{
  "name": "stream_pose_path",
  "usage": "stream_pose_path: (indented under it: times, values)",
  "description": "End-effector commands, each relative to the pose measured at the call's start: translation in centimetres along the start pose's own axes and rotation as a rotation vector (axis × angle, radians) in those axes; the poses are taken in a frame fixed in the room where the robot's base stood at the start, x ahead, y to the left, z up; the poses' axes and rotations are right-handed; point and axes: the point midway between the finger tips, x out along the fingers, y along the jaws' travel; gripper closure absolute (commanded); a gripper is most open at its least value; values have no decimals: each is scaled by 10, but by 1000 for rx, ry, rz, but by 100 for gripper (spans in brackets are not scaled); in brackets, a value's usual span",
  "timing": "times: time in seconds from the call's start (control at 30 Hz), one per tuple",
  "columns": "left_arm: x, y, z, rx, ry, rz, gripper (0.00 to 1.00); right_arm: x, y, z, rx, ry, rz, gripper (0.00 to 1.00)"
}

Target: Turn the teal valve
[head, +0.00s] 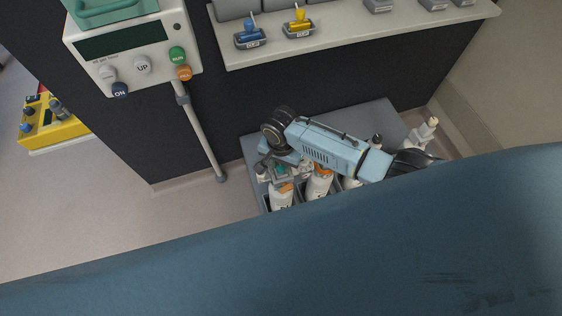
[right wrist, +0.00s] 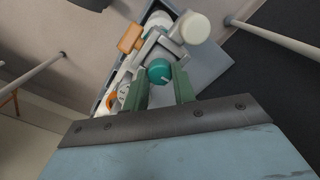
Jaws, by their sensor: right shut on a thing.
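The teal valve (right wrist: 160,72) is a small round teal knob with a pale mark, on a grey-white fitting atop a bottle in the right wrist view. My right gripper (right wrist: 161,78) is shut on it, with one green finger on each side. In the head view the teal of the valve area (head: 281,170) shows only as a small patch beneath my right gripper (head: 279,166), at the end of the light blue arm. The wrist hides much of it there. My left gripper is not in view.
Several white bottles, one with an orange collar (head: 319,183), stand in a grey rack (head: 252,150) close around the gripper. A shelf (head: 360,38) holds blue and yellow handled items. A control panel (head: 135,58) is at upper left. A blue surface hides the lower part.

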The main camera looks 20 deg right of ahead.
Motion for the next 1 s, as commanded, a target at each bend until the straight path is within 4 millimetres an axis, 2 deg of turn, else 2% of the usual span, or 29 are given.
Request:
stream_pose_path:
  times: [0.5,1.0]
  values:
    - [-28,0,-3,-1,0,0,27,-1,1,2,-429,-4,2,97]
    - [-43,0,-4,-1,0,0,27,0,0,2,-905,-4,1,97]
